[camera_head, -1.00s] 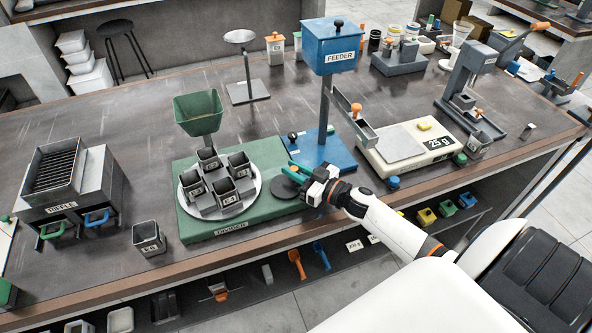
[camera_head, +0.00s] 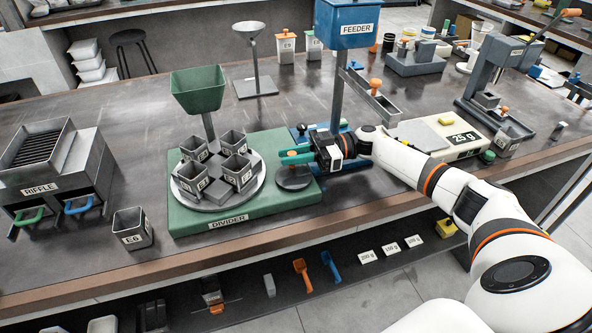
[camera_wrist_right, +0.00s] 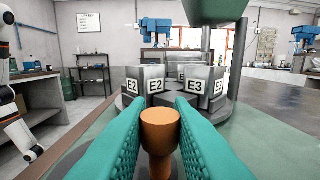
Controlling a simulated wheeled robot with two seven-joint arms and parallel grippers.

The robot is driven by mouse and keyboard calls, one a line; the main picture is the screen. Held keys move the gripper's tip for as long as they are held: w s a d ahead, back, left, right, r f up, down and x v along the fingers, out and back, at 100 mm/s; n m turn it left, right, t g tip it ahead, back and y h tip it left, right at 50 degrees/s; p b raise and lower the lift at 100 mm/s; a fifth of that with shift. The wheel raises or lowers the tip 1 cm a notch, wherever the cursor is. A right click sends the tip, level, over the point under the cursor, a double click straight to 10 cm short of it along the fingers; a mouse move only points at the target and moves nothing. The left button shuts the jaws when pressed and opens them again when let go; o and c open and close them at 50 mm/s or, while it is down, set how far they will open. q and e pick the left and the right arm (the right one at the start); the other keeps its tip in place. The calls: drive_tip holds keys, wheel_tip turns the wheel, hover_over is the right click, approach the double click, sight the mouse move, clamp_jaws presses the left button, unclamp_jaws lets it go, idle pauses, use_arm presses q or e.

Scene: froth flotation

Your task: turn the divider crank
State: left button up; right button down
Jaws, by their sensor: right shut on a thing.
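The divider (camera_head: 240,215) is a green base with a green hopper (camera_head: 198,90) above a round pale turntable (camera_head: 217,207) bearing several grey labelled cups (camera_head: 235,168). The divider crank (camera_head: 293,180) is a dark round disc at the base's right side. My right gripper (camera_head: 284,157) is over the disc's back edge, its teal fingers pointing left. In the right wrist view the fingers are shut around the crank's orange knob (camera_wrist_right: 160,122), with cups E2 and E3 beyond. The knob is hidden by the fingers in the head view. My left gripper is not in view.
The blue feeder (camera_head: 345,22) stands behind my right wrist, its chute (camera_head: 370,95) above the forearm. The scale (camera_head: 440,130) lies right of it. The riffle (camera_head: 62,170) and cup E6 (camera_head: 132,230) are at left. The tabletop behind the riffle is clear.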

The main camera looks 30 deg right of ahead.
sight(295, 154)
drive_tip(key=shift+w+a+n+g+y+b, duration=0.1)
drive_tip(key=shift+a+n+g+y+b, duration=0.1)
drive_tip(key=shift+n+g+b, duration=0.55)
drive_tip(key=shift+a+n+g+y+b, duration=0.2)
drive_tip(key=shift+n+g+b, duration=0.25)
drive_tip(key=shift+g+b, duration=0.55)
drive_tip(key=shift+g, duration=0.25)
drive_tip(key=c, duration=1.3)
unclamp_jaws()
drive_tip(key=d+b, duration=0.2)
drive_tip(key=d, duration=0.4)
drive_tip(key=shift+d+f, duration=0.1)
drive_tip(key=shift+d, duration=0.15)
drive_tip(key=shift+s+d, duration=0.25)
drive_tip(key=shift+d, duration=0.25)
